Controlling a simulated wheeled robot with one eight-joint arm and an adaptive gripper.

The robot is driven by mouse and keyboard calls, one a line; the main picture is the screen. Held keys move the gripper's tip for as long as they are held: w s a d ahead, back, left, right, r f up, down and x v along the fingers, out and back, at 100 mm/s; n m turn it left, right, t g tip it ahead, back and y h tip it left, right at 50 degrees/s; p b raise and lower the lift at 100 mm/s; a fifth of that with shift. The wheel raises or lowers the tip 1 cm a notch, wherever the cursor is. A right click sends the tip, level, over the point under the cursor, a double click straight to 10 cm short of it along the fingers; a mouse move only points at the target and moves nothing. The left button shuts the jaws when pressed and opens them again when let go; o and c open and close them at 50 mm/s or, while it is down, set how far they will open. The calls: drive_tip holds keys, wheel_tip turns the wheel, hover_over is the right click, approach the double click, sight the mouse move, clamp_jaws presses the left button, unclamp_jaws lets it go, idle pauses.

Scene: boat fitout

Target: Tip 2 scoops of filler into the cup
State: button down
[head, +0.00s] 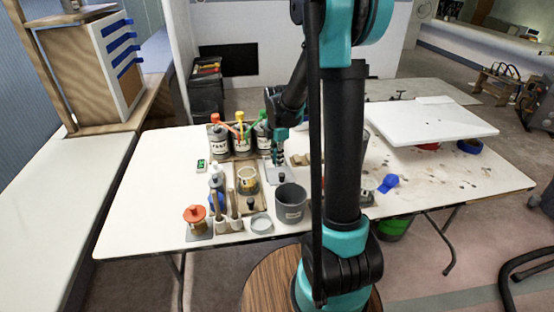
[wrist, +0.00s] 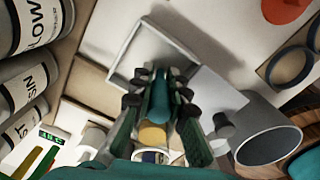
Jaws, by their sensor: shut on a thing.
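In the wrist view my gripper (wrist: 160,82) is shut on a teal handle (wrist: 159,100), probably the scoop's. An orange-yellow patch (wrist: 153,133) shows just below the handle; I cannot tell whether it is filler. In the head view my gripper (head: 279,158) is over the middle of the table, right of a cup (head: 247,181) with a yellow marking. The cup stands in a shallow wooden tray; its rim shows partly behind my gripper in the wrist view (wrist: 150,156). What is inside the cup is unclear.
Labelled paint cans (head: 217,140) stand at the back. A grey bucket (head: 290,204) is in front on the right, also in the wrist view (wrist: 268,140). An orange-topped jar (head: 197,215) and upright handled tools (head: 233,207) stand front left. A white board (head: 430,122) lies at right.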

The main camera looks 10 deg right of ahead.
drive_tip(key=shift+r, duration=4.3)
